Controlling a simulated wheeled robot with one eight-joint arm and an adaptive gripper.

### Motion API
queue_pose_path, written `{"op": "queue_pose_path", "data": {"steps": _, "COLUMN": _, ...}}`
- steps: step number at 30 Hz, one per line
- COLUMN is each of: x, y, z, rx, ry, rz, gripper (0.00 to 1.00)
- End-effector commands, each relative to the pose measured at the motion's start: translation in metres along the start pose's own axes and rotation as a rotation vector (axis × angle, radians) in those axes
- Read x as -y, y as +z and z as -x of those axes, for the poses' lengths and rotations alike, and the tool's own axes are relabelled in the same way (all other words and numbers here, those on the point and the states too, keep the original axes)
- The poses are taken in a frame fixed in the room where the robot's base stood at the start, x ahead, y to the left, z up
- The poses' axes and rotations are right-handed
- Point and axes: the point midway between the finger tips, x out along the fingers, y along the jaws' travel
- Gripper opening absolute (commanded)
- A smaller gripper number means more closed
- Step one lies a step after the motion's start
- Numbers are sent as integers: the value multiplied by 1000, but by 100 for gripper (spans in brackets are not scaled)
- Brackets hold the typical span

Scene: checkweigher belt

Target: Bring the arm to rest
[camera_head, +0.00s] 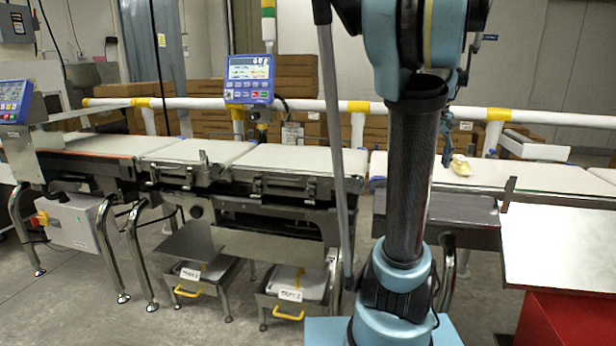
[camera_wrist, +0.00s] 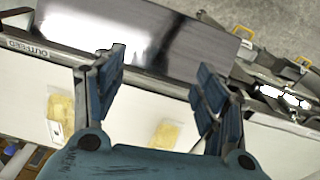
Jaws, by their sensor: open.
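My arm rises on the right of the head view. Part of my gripper (camera_head: 446,140) shows just behind it, above the right-hand belt (camera_head: 550,178). In the wrist view my gripper (camera_wrist: 160,88) has its two blue fingers wide apart with nothing between them. Below it, on the white belt, lie two pale packets with yellow contents: a left packet (camera_wrist: 61,108) and a middle packet (camera_wrist: 166,132), partly behind my gripper. In the head view a yellowish packet (camera_head: 460,165) lies on the belt close to my gripper.
A blue-framed display (camera_head: 249,79) stands behind the middle belt (camera_head: 285,160). Two labelled bins, the left one (camera_head: 190,275) and the right one (camera_head: 298,285), sit below it. A white-topped red table (camera_head: 565,245) is at the right front. Brown boxes (camera_head: 285,72) are stacked behind the rail.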

Motion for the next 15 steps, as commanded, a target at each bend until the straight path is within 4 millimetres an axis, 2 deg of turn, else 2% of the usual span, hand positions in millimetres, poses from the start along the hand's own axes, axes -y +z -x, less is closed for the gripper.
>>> {"op": "queue_pose_path", "data": {"steps": 1, "x": 16, "y": 12, "z": -7, "rx": -7, "ry": 0, "rz": 13, "gripper": 66}}
{"op": "queue_pose_path", "data": {"steps": 6, "x": 61, "y": 51, "z": -31, "rx": -30, "ry": -1, "rz": 41, "gripper": 66}}
{"op": "queue_pose_path", "data": {"steps": 15, "x": 121, "y": 124, "z": -86, "rx": -71, "ry": -10, "rz": 90, "gripper": 66}}
